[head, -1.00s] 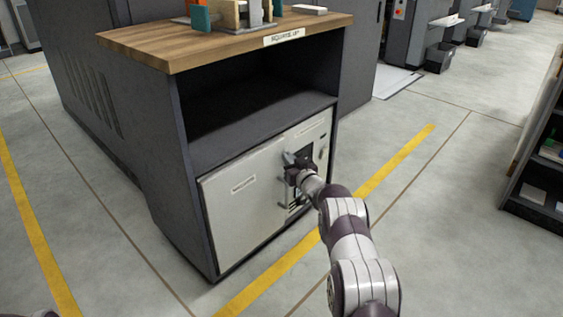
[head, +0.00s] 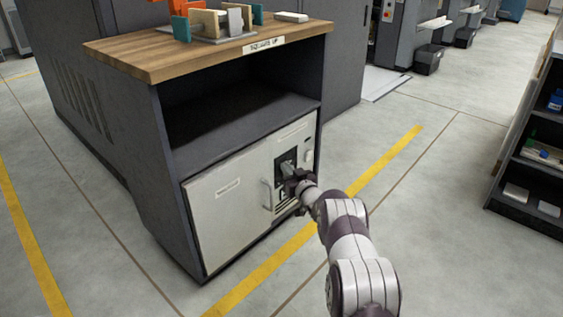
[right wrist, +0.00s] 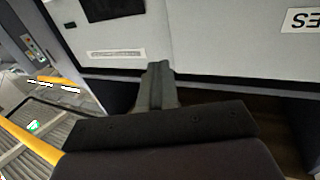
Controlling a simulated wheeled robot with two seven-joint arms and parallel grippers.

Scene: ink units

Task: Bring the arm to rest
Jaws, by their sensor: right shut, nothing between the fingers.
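My right arm reaches in from the lower right of the head view. My right gripper (head: 287,171) is in front of the cabinet's pale doors, by the dark recessed panel (head: 281,158). Its fingers are shut and empty; they also show together in the right wrist view (right wrist: 158,70). I cannot tell from the head view how wide the gap to the panel is. My left gripper is out of view.
The cabinet has a wooden top (head: 130,58) bearing a jig with upright blocks (head: 208,24), and an open shelf below. A door handle (head: 267,195) sits left of the gripper. A dark shelf rack (head: 520,205) stands right. Floor between is clear.

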